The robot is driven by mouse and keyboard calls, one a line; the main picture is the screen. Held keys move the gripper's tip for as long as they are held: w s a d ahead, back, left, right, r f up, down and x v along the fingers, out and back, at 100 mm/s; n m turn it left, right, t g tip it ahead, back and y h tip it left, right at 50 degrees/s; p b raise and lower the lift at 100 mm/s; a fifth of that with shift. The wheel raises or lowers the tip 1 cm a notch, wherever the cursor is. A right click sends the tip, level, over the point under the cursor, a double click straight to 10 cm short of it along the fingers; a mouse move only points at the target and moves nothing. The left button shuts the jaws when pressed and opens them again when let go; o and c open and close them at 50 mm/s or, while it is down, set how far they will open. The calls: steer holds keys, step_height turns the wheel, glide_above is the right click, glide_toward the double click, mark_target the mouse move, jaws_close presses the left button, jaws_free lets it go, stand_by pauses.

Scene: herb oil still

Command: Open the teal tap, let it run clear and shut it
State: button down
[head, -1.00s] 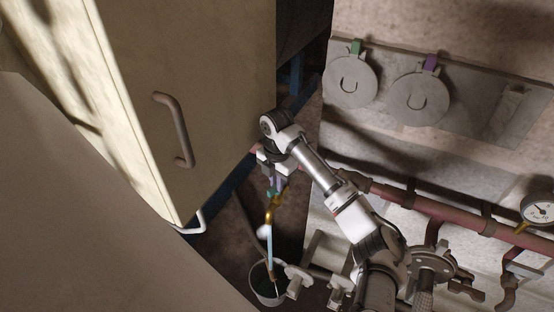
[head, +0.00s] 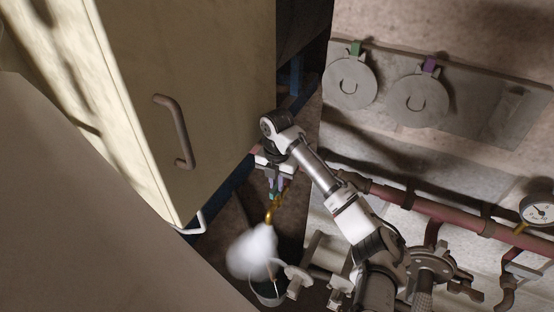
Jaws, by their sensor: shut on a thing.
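My gripper (head: 276,188) points down at the pipe and is shut on the small teal tap handle (head: 275,196), mostly hidden between its fingers. The tap's brass spout (head: 269,214) shows just below the fingers and points down. A dense white cloud of steam (head: 252,252) hangs under the spout and hides its mouth and any stream there. A grey bucket (head: 270,298) stands below, its upper left partly veiled by the cloud. I cannot tell how its contents look.
A large beige cabinet with a handle (head: 175,130) stands close on the left. A red pipe (head: 440,208) with a gauge (head: 538,209) runs along the wall on the right. Two round grey discs with green (head: 350,82) and purple (head: 420,98) tabs hang above.

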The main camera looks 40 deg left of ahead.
steer(key=c, duration=1.5)
jaws_free()
steer(key=shift+o, duration=0.2)
steer(key=shift+m, duration=0.3)
